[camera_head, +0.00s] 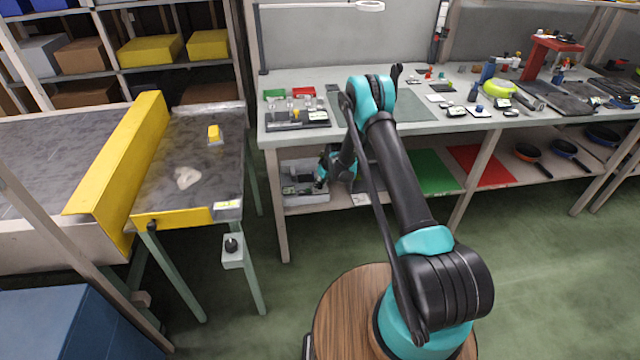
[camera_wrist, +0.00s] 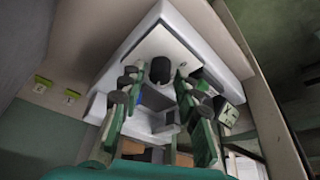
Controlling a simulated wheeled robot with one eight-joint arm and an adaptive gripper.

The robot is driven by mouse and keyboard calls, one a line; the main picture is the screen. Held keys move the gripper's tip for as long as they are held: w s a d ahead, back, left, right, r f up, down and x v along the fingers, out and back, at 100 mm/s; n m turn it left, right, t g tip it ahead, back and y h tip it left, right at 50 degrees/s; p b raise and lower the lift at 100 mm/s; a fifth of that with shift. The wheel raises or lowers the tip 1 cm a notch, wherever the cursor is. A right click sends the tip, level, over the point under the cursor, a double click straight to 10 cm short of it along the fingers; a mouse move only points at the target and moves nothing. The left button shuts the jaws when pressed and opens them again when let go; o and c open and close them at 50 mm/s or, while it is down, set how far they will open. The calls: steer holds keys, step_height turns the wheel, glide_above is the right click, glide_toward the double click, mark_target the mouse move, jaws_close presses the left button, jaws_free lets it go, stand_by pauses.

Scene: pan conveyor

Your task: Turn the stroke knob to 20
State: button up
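A small black knob (camera_head: 231,244) sits on a pale box (camera_head: 233,257) fixed at the front right of the conveyor frame. I take it as the stroke knob; no scale or setting is readable. My gripper (camera_head: 321,178) is well to the right of it, low by the workbench's lower shelf. In the wrist view my gripper (camera_wrist: 155,88) has its two fingers apart, with nothing held between them. Beyond the fingers is a white tray (camera_wrist: 205,45) with grey compartments and a dark rounded object (camera_wrist: 160,69). The knob is not recognisable in the wrist view.
The conveyor (camera_head: 160,165) has a yellow guard (camera_head: 125,165) and holds a pale lump (camera_head: 187,178) and a small yellow piece (camera_head: 214,132). The workbench (camera_head: 295,85) carries many small items. Open green floor lies between the conveyor and my base.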

jaws_close()
steer(key=shift+s+m+t+h, duration=0.1)
steer(key=shift+m+t+h, duration=0.35)
steer(key=shift+m, duration=1.25)
steer(key=shift+o, duration=1.9)
jaws_free()
